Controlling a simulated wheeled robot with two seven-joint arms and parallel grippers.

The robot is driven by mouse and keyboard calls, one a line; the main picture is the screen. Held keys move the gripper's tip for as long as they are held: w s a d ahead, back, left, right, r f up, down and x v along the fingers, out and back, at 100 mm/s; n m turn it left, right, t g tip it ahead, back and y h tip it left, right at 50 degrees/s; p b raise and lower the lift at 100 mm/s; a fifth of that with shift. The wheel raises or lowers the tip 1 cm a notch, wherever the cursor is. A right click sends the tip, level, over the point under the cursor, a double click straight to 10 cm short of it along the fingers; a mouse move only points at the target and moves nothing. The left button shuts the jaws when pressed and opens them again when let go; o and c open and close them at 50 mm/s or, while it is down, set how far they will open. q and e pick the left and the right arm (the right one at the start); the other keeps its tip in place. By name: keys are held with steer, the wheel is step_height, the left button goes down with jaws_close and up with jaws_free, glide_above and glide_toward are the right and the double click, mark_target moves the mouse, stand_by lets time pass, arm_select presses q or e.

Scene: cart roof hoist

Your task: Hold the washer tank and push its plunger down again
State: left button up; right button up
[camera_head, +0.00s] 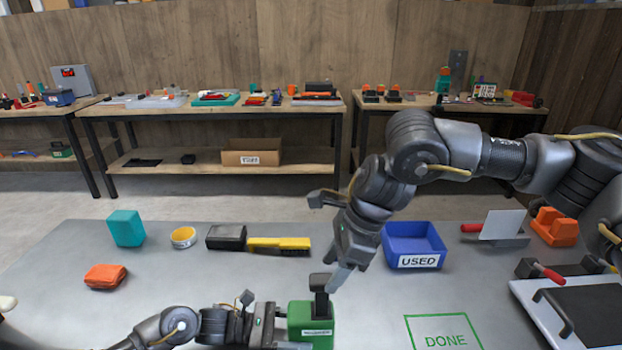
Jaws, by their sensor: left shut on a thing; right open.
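The washer tank (311,335) is a green box with a label on its upper front, standing on the grey table at the bottom middle. Its black plunger (320,290) rises from the top, with a wide handle above a stem. My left gripper (292,326) comes in from the left and is shut on the tank; its far finger is partly hidden. My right gripper (330,238) is open and empty above the tank. Its lower finger comes down close to the right side of the plunger handle; I cannot tell whether they touch.
Behind are a black block (226,237), a yellow brush (279,245), a tape roll (183,238) and a blue USED bin (415,245). Teal (126,228) and orange (105,277) items lie left. A green DONE outline (445,335) marks clear table at right, beside a black-handled tray (580,310).

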mark_target(322, 298)
steer(key=shift+x, duration=1.35)
steer(key=shift+c, duration=0.4)
steer(key=c, duration=0.8)
